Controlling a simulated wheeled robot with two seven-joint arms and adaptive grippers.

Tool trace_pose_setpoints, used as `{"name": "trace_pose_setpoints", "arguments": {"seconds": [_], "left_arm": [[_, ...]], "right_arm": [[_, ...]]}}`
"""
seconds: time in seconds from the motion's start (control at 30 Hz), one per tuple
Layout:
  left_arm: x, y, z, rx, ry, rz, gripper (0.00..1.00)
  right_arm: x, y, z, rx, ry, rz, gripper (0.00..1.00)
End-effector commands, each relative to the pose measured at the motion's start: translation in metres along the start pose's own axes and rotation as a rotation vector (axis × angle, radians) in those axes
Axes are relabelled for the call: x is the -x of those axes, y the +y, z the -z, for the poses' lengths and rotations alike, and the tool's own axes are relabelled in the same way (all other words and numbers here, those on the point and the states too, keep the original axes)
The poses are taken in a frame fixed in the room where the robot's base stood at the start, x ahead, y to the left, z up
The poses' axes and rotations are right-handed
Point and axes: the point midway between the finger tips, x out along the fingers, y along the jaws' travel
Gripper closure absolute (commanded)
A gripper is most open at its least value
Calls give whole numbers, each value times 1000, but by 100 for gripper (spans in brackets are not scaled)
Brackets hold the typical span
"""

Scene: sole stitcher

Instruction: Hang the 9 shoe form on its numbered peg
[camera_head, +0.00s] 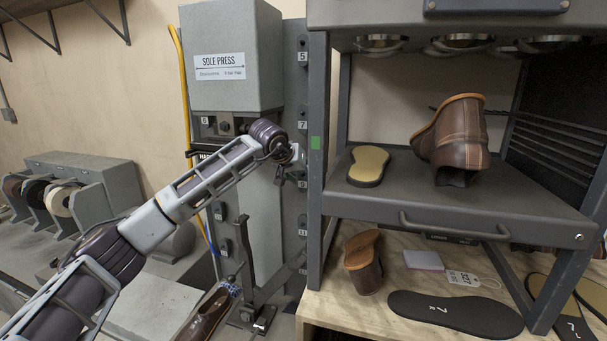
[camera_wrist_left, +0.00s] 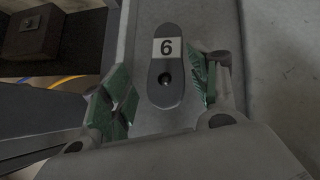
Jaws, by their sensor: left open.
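The shoe form (camera_wrist_left: 166,85) is a dark grey sole shape with a white number label and a round dark hole. Its digit reads as 6 in the left wrist view, which would be a 9 turned over. It lies flat against a grey board (camera_wrist_left: 145,25). My left gripper (camera_wrist_left: 164,96) is open, with green-padded fingers apart on either side of the form. In the head view, my left gripper (camera_head: 284,160) is at the numbered peg board (camera_head: 301,90), just below the 7 label. The arm and gripper partly hide the form and its peg there. My right gripper is out of view.
The grey sole press (camera_head: 235,60) stands behind my left arm. A metal shelf frame (camera_head: 318,150) rises close right of the gripper. It holds a brown boot (camera_head: 456,140) and a tan sole (camera_head: 368,166). A black sole (camera_head: 455,312) lies on the bench below.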

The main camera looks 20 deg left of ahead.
Motion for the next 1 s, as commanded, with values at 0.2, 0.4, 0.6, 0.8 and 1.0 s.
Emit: {"name": "trace_pose_setpoints", "arguments": {"seconds": [0.2,0.4,0.6,0.8,1.0], "left_arm": [[6,-1,-1,0,-1,2,40],[24,-1,0,1,2,1,40],[48,0,1,-2,4,0,40],[69,1,1,0,5,-1,40],[80,1,1,-1,5,-2,40]], "right_arm": [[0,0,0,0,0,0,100],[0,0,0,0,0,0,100],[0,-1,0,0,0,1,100],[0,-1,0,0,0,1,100],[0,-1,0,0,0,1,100]]}}
